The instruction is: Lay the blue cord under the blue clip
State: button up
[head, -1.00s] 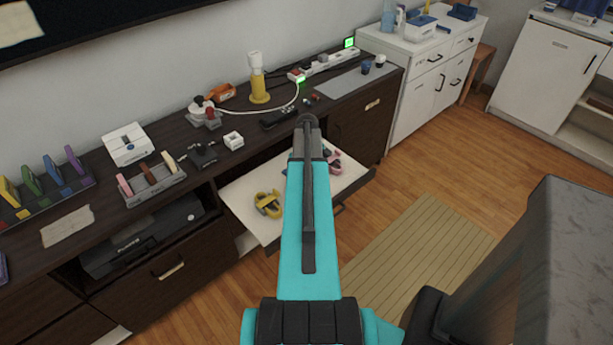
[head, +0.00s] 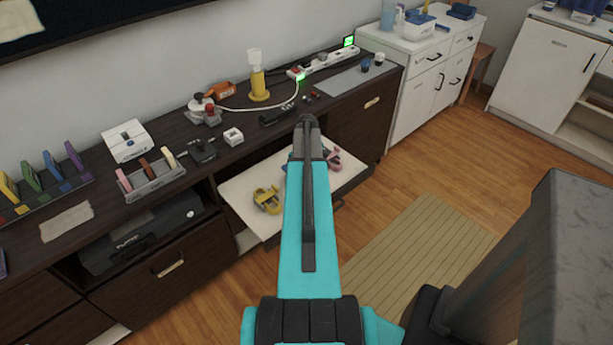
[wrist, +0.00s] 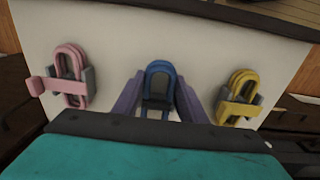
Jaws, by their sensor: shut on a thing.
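In the wrist view the blue cord (wrist: 160,70) is a looped bundle in the middle of a pale drawer bottom. A dark grey bracket shows within its loop; I cannot make out the blue clip apart from the cord. My gripper (wrist: 157,97) has its two purple fingers on either side of the blue bundle and is shut on it. The bundle's near end is hidden behind my wrist. In the head view my own arm covers the gripper and the blue cord.
A pink cord (wrist: 68,75) with a pink clip lies left of the blue one, and a yellow cord (wrist: 240,95) with a yellow clip lies right. The open drawer (head: 240,195) juts out from the dark cabinet (head: 180,280). The cabinet top above holds several small items.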

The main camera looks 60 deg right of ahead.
jog(key=f, duration=0.2)
jog(key=shift+s+a+f, duration=0.2)
jog(key=shift+s+f, duration=0.15)
jog(key=o, duration=1.1)
jog(key=shift+o, duration=0.2)
jog(key=shift+a+f, duration=0.1)
jog(key=shift+a, duration=0.05)
jog(key=shift+r, duration=0.2)
jog(key=shift+w+r, duration=0.15)
jog(key=shift+r, duration=0.7)
notch_tip(320, 180, up, 15)
jog(key=b, duration=0.1)
jog(key=shift+d+f, duration=0.2)
jog(key=shift+d, duration=0.15)
